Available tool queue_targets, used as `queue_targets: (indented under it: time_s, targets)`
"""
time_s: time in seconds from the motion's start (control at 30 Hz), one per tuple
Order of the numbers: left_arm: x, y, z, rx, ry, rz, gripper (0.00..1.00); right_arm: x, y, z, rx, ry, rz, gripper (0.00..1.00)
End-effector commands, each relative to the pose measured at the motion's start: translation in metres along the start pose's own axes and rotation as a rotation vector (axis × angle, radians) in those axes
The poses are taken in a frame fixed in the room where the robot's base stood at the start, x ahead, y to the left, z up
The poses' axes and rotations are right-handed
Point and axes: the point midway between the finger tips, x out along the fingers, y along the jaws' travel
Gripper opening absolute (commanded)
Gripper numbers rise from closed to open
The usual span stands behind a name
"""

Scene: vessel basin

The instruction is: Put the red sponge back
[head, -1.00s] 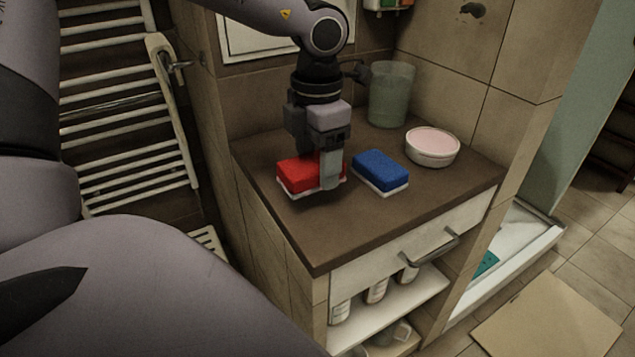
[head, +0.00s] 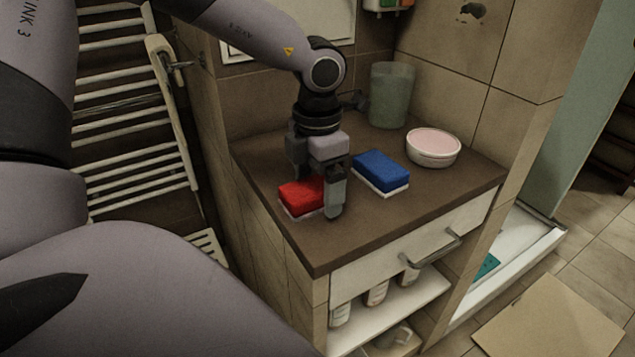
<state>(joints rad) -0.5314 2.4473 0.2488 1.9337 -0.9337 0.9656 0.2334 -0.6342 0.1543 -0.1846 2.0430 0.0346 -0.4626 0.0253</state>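The red sponge (head: 301,196), with a pale underside, sits at the left part of the brown counter (head: 375,226). It lies flat or nearly so, near the counter's left edge. My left gripper (head: 319,192) points down over the sponge's right end. One finger stands in front of the sponge's right side and hides part of it; the other finger is behind, partly hidden. The fingers are apart, but I cannot tell whether they press on the sponge. My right gripper is not in view.
A blue sponge (head: 381,171) lies to the right of the gripper. A pinkish round dish (head: 433,147) and a greenish cup (head: 391,95) stand farther back. The counter's front is clear. Bottles (head: 376,293) stand on the shelf below the drawer (head: 420,243).

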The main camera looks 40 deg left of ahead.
Motion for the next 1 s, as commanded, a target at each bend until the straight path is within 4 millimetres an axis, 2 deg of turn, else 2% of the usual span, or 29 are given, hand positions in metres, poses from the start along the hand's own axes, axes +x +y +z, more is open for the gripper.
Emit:
queue_targets:
  time_s: [0.3, 0.37, 0.7, 0.83, 1.0]
  targets:
    - [-0.007, 0.0, 0.0, 0.0, 0.001, 0.0, 0.91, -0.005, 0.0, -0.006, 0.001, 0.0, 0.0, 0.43]
    - [-0.016, 0.0, 0.001, -0.001, -0.004, 0.001, 0.91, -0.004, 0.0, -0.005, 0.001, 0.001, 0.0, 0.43]
    - [-0.09, 0.0, 0.001, -0.002, -0.004, 0.002, 0.91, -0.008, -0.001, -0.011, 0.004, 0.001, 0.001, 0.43]
    - [-0.11, 0.0, 0.001, 0.0, -0.002, 0.001, 0.91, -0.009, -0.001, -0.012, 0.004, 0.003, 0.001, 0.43]
    - [-0.122, 0.0, 0.001, 0.0, -0.001, 0.001, 0.91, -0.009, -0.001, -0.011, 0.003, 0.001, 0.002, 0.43]
